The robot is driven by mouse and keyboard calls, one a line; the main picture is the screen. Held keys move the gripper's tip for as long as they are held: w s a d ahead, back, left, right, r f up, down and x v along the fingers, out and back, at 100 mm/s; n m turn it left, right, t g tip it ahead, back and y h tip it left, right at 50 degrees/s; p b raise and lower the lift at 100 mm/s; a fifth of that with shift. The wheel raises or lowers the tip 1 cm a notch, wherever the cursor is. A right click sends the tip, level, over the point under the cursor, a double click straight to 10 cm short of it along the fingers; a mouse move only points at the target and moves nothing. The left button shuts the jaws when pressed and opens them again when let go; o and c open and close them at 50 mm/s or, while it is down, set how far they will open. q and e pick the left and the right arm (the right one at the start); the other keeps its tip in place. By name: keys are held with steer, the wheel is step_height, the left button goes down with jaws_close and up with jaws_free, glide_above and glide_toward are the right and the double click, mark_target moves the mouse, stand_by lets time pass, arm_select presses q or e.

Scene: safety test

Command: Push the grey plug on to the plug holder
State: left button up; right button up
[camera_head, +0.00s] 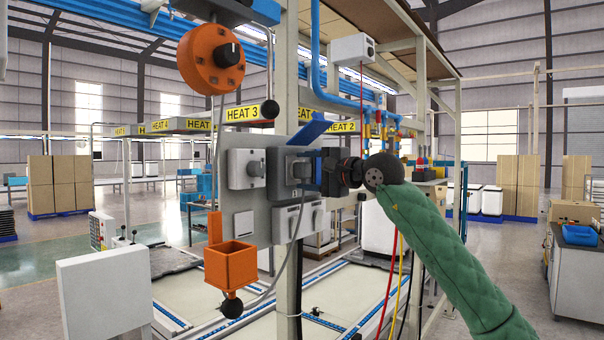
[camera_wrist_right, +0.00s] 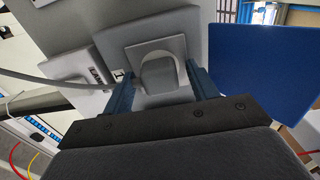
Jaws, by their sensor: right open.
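The grey plug (camera_wrist_right: 160,75) sits at the front of a grey square housing (camera_wrist_right: 185,27) on the panel, which I take for the plug holder. I cannot tell how far in the plug sits. The plug also shows small in the head view (camera_head: 301,169). My right gripper (camera_head: 312,172) is at the housing, coming in from the right. In the right wrist view its blue fingers (camera_wrist_right: 162,90) are open, one on each side of the plug. I cannot tell whether they touch it. My left gripper is not in view.
A blue flap (camera_head: 309,131) stands out above the housing. A grey cable (camera_head: 287,273) hangs below it. Left are a grey knob box (camera_head: 245,169), an orange box (camera_head: 230,266) and an orange disc (camera_head: 210,60). A grey switch box (camera_head: 297,220) is just below.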

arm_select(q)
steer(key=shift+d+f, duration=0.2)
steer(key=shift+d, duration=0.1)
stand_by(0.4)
